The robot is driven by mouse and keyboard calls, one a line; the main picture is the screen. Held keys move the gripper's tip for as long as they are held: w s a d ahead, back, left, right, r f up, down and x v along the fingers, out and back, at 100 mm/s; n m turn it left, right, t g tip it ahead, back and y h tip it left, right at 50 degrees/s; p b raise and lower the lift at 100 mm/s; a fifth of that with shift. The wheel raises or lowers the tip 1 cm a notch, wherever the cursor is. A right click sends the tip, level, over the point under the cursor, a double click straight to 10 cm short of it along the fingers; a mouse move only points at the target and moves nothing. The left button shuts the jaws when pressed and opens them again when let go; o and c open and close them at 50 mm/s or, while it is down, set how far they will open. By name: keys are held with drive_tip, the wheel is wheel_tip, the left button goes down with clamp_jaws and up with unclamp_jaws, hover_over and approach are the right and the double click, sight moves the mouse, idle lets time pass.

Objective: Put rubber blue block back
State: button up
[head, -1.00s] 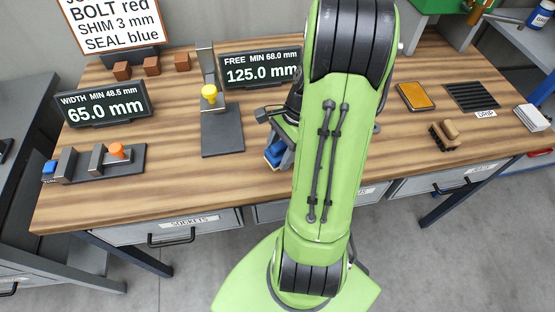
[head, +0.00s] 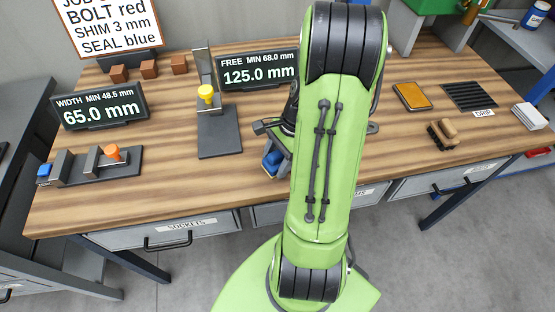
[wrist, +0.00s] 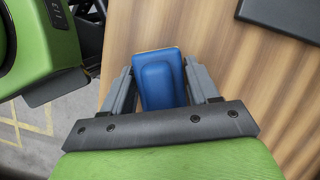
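The rubber blue block (wrist: 159,82) is between the two fingers of my gripper (wrist: 158,72) in the wrist view. It has a raised narrower middle and a thin yellowish far edge. The fingertips lie close against both its sides, and the gripper looks shut on it. In the head view the block (head: 272,161) shows partly, just left of my green arm, near the front edge of the wooden bench (head: 215,180). My arm hides much of the gripper there. I cannot tell whether the block touches the bench top.
A gauge with a yellow knob (head: 206,93) stands left of the arm, and one with an orange knob (head: 113,152) is farther left. On the right are an orange pad (head: 412,96), a drip grate (head: 470,97) and a brush (head: 443,134). The front middle-left bench is clear.

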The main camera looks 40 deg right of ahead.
drive_tip(key=shift+o, duration=0.8)
drive_tip(key=shift+s+a+f, duration=0.1)
drive_tip(key=shift+s+f, duration=0.15)
drive_tip(key=shift+f, duration=0.5)
drive_tip(key=w+p+v, duration=0.1)
drive_tip(key=p+v, duration=0.4)
drive_tip(key=v, duration=0.8)
wheel_tip(320, 180, up, 5)
drive_tip(key=n+h, duration=0.1)
drive_tip(key=n, duration=0.3)
hover_over(272, 153)
drive_tip(key=a+r+n+t+h, duration=0.1)
drive_tip(key=a+r+n, duration=0.15)
drive_tip(key=a, duration=0.25)
drive_tip(key=a+r+n+h, duration=0.1)
drive_tip(key=a+r+n, duration=0.1)
drive_tip(key=a+n, duration=0.2)
drive_tip(key=s+a+r+n+t+h, duration=0.1)
drive_tip(key=s+a+r+n+t, duration=0.1)
drive_tip(key=s+a+n, duration=0.4)
drive_tip(key=s+n+t, duration=0.1)
drive_tip(key=n, duration=0.2)
drive_tip(key=shift+s+a+r+n, duration=0.25)
drive_tip(key=shift+s+a+n, duration=0.05)
drive_tip(key=shift+s+n, duration=0.05)
